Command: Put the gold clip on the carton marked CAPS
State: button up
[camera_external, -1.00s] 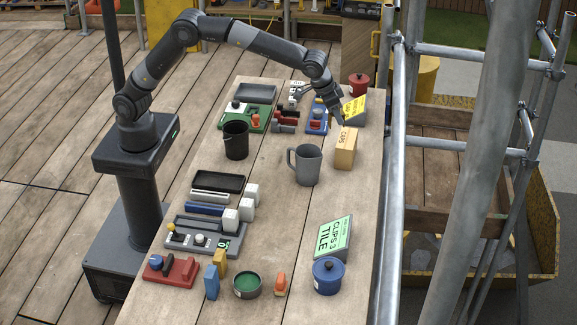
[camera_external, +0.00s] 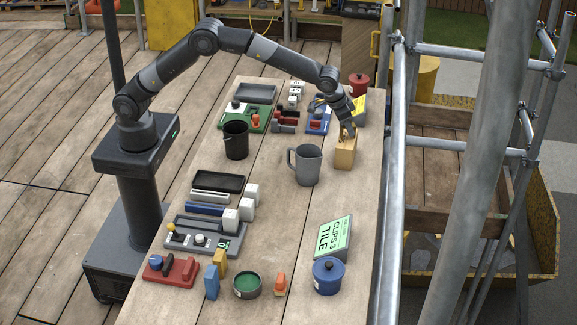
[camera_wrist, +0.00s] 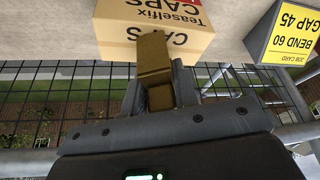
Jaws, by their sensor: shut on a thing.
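The tan carton marked CAPS (camera_external: 344,158) stands on the table right of the grey mug. In the wrist view the carton (camera_wrist: 192,42) appears upside down at the top, with its lettering showing. My gripper (camera_external: 347,131) is at the carton's top, pointing down. In the wrist view my gripper (camera_wrist: 159,84) is shut on the gold clip (camera_wrist: 153,58). The clip overlaps the carton's near edge and covers part of its lettering. I cannot tell whether the clip is seated on the edge or only in front of it.
A yellow job card (camera_wrist: 286,34) stands close beside the carton. The grey mug (camera_external: 308,166) is left of the carton and the black bucket (camera_external: 236,142) further left. Scaffold poles (camera_external: 389,180) run along the table's right edge.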

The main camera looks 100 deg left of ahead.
jog(key=shift+f, duration=0.2)
jog(key=o, duration=1)
jog(key=shift+r, duration=0.1)
